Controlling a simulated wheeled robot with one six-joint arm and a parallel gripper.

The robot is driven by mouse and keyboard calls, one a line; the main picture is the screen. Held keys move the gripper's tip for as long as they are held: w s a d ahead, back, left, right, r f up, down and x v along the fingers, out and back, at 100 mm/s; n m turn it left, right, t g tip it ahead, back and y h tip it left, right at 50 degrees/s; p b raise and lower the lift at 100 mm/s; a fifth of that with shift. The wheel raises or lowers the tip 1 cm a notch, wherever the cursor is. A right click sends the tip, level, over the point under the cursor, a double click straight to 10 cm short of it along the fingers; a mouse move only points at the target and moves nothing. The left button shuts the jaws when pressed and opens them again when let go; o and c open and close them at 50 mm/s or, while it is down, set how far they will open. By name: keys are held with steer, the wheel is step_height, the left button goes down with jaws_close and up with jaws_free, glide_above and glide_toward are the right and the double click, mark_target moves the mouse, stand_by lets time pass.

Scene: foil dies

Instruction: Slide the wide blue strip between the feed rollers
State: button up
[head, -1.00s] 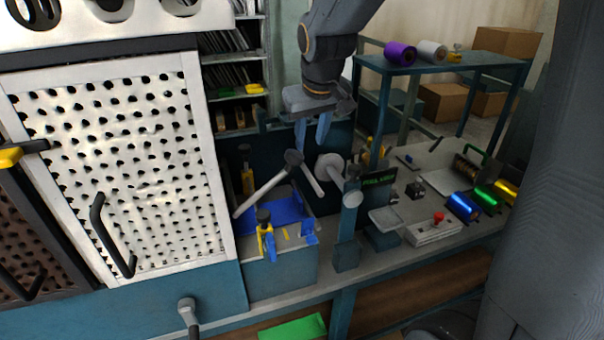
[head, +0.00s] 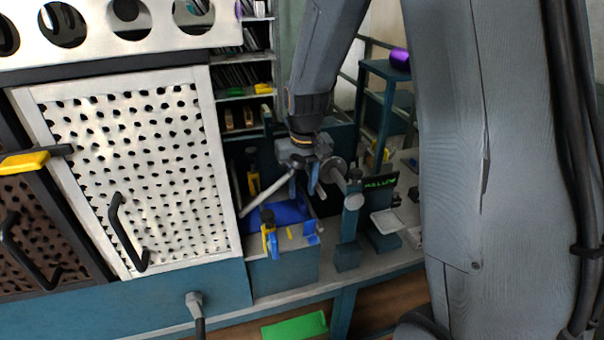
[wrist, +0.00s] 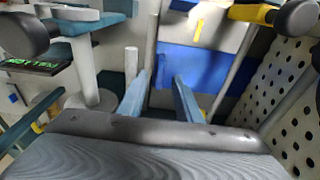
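The wide blue strip (head: 285,213) lies flat in the feed bay of the machine in the head view. In the wrist view the strip (wrist: 207,68) spreads just beyond and right of my fingertips. My gripper (head: 303,184) is above the back part of the bay, fingers pointing down, apart and empty. In the wrist view my gripper (wrist: 162,78) shows a clear gap between its two fingers. A long grey bar (head: 253,197) slants along the strip's left side. I cannot tell which parts are the feed rollers; my gripper and arm hide part of that area.
A teal post (head: 348,235) and a green-lettered display (head: 380,182) stand to the right. A white perforated door (head: 140,170) is on the left. My arm covers much of the right bench.

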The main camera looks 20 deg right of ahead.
steer(key=shift+w+f, duration=0.15)
steer(key=shift+f, duration=1.05)
steer(key=shift+c, duration=0.2)
jaws_close()
